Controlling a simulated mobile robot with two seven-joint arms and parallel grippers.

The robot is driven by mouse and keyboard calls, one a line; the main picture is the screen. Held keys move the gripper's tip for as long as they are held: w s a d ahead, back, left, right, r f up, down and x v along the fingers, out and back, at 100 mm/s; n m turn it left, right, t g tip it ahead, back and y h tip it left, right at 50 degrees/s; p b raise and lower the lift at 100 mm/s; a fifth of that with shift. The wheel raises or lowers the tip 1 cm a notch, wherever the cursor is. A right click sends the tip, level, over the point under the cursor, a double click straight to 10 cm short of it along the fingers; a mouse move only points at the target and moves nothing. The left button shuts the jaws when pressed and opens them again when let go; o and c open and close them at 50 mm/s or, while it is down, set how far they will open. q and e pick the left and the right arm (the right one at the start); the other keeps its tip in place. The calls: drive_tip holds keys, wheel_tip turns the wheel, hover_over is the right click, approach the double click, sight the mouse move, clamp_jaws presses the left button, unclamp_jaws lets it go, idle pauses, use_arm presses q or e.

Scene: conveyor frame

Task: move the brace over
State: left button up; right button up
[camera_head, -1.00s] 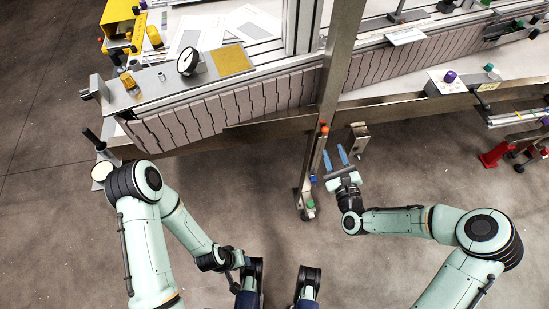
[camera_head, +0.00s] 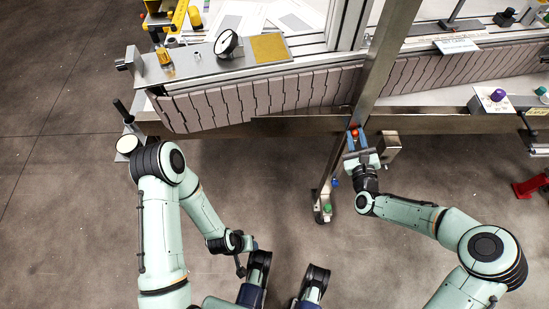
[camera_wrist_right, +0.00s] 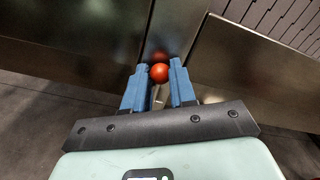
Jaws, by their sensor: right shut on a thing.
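The brace appears to be the slim metal bar (camera_head: 326,192) that slants down from the conveyor's front. It carries a red ball knob (camera_head: 355,132) at the top, with a blue and a green knob lower down. My right gripper (camera_head: 355,142) is at its upper end, with its blue fingers shut on the red ball. In the right wrist view the red ball (camera_wrist_right: 159,72) sits between the two fingertips, in front of a metal post. My left arm is folded at the left, and its gripper does not show clearly.
A tall steel post (camera_head: 385,60) rises beside my right gripper. The conveyor's steel rail (camera_head: 290,126) runs across behind it. A small metal box (camera_head: 388,147) hangs just right of the gripper. A red stand (camera_head: 530,187) is at the far right.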

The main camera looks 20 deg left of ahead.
drive_tip(key=shift+s+a+f+b, duration=0.15)
drive_tip(key=shift+s+a+f, duration=0.2)
drive_tip(key=shift+a, duration=0.7)
drive_tip(key=shift+s+a+f+b, duration=0.2)
drive_tip(key=shift+s+a, duration=0.25)
drive_tip(key=shift+a, duration=0.65)
drive_tip(key=shift+s+a+f+b, duration=0.15)
drive_tip(key=shift+s+a+f, duration=0.2)
drive_tip(key=shift+a, duration=0.7)
drive_tip(key=a, duration=0.1)
drive_tip(key=s+a, duration=0.1)
drive_tip(key=shift+a, duration=0.4)
drive_tip(key=shift+w+r, duration=0.1)
drive_tip(key=shift+r, duration=0.05)
drive_tip(key=shift+s+a+f+b, duration=0.45)
drive_tip(key=shift+a+f+b, duration=0.3)
drive_tip(key=shift+a, duration=0.65)
drive_tip(key=shift+s+a+f+b, duration=0.45)
drive_tip(key=shift+a+f+b, duration=0.3)
drive_tip(key=shift+a, duration=0.65)
drive_tip(key=shift+s+a+f+b, duration=0.45)
drive_tip(key=shift+a+f+b, duration=0.3)
drive_tip(key=shift+a, duration=0.65)
drive_tip(key=shift+r, duration=0.1)
